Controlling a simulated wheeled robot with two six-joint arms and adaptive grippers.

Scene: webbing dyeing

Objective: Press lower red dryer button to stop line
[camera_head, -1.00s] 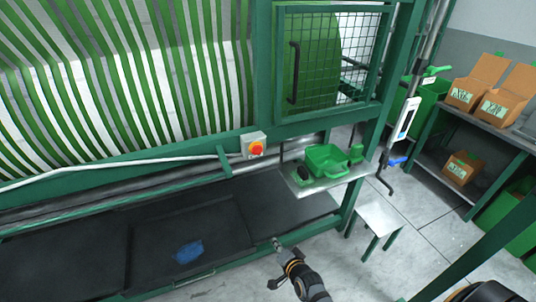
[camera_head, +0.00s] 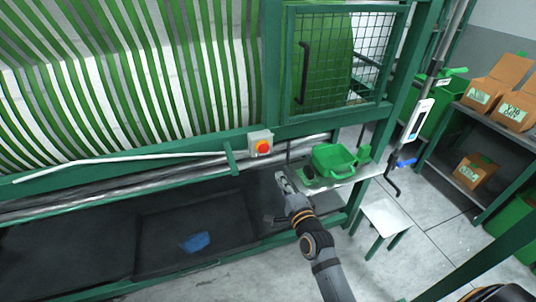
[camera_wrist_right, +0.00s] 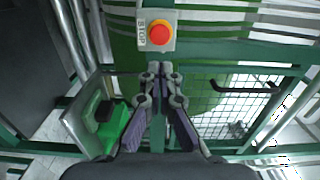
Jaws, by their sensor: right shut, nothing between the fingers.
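A red button (camera_head: 262,146) on a yellow ring sits on a small pale box (camera_head: 252,137) fixed to the green frame rail below the striped webbing. In the right wrist view the red button (camera_wrist_right: 159,32) shows face-on, with a STOP label (camera_wrist_right: 141,31) beside it. My right gripper (camera_head: 281,175) is shut and empty, below and slightly right of the button in the head view. In the wrist view its fingertips (camera_wrist_right: 160,68) point towards the button box and appear apart from it. My left gripper is not in view.
A small shelf (camera_head: 345,181) with a green tub (camera_head: 333,160) stands right of my right gripper. A mesh guard door (camera_head: 370,60) is above it. A dark trough (camera_head: 160,245) with a blue patch lies below. A white stool (camera_head: 385,214) stands right.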

